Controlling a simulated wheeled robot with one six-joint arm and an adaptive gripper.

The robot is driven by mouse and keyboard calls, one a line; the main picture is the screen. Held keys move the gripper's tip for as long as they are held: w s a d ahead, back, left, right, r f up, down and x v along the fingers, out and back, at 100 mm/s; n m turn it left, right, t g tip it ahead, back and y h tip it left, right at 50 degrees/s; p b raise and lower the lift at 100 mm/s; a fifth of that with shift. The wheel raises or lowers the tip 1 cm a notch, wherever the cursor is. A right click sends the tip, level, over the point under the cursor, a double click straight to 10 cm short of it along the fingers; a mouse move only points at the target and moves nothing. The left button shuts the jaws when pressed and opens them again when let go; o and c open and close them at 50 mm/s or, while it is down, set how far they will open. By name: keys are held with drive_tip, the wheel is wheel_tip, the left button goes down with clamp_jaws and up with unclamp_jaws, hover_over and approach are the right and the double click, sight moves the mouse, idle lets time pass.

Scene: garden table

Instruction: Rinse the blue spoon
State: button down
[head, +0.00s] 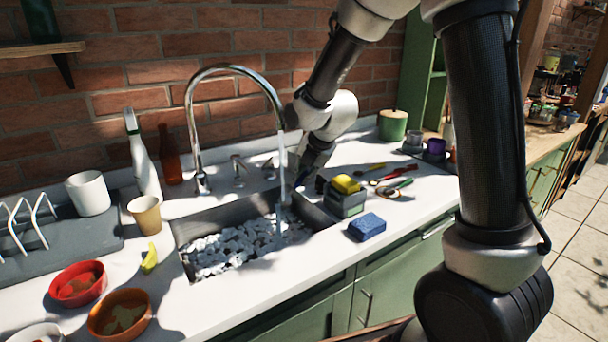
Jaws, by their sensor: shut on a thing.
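My gripper (303,177) is at the right side of the sink (207,217), just right of the falling water. It is shut on a thin thing, most likely the blue spoon; the spoon itself is too small and dark here to make out. The curved chrome faucet (189,130) stands behind the sink, and a stream of water (283,165) falls from its spout. I cannot tell whether the water touches the held thing. Several spoon-like utensils with yellow, red and green parts (395,187) lie on the counter to the right.
Pale pebble-like pieces cover the sink bottom. A grey holder (346,204) with a yellow sponge (346,184) stands right of the sink, near a blue sponge (367,227). Left are a tan cup (145,216), red bowl (78,284), orange bowl (119,315) and white bottle (143,165).

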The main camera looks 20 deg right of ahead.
drive_tip(key=d+r, duration=0.4)
drive_tip(key=d, duration=0.4)
drive_tip(key=shift+s, duration=0.25)
idle(0.8)
